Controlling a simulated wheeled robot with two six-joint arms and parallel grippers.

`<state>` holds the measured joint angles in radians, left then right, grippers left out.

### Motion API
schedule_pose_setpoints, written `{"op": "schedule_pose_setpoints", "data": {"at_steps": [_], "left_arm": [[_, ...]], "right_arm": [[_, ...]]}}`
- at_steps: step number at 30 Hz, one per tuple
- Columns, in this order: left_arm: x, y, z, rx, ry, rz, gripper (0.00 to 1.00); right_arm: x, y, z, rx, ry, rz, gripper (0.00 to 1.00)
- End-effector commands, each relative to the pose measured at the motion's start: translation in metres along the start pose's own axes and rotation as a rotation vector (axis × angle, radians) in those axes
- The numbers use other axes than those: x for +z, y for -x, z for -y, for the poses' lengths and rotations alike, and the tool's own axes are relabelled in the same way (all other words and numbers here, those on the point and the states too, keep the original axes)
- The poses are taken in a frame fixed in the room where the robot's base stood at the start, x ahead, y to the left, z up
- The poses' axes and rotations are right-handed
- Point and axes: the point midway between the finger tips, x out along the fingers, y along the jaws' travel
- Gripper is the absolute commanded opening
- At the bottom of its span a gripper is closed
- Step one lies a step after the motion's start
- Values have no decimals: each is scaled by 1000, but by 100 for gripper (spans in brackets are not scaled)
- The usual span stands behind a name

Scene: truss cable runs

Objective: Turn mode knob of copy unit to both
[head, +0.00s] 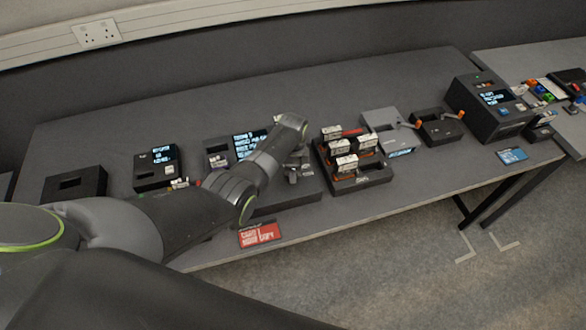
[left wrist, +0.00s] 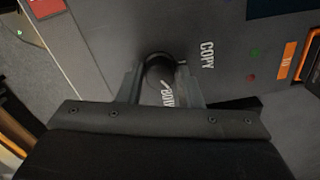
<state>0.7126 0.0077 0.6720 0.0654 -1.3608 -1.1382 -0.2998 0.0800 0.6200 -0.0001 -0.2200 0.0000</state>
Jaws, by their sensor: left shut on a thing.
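The copy unit (head: 305,189) is a dark grey box near the middle of the table, with a lit text screen (head: 248,142); my left arm covers part of it. In the left wrist view its panel (left wrist: 105,35) fills the upper part. The mode knob (left wrist: 159,68) is round and black there, with a COPY label to its right and a BOTH label just below it. My left gripper (left wrist: 160,76) is shut on the knob, one finger on each side. In the head view the gripper (head: 294,172) is over the unit's right part. Which mark the knob points to cannot be told.
A rack of white-topped cartridges (head: 350,160) stands close to the right of the unit. A red card (head: 260,236) lies at the table's front edge. A small screen box (head: 157,167) and a black tray (head: 75,185) stand left. The table behind is clear.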

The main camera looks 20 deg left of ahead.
Motion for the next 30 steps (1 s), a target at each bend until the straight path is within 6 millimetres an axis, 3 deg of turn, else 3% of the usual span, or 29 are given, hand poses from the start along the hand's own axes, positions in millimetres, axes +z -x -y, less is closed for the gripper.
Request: {"op": "schedule_pose_setpoints", "data": {"at_steps": [15,30], "left_arm": [[-1,2,1,-3,-390,-2,9],[-1,1,1,-4,-497,-2,10]], "right_arm": [[-1,8,-2,1,1,0,36],[-1,10,-2,1,0,0,36]]}}
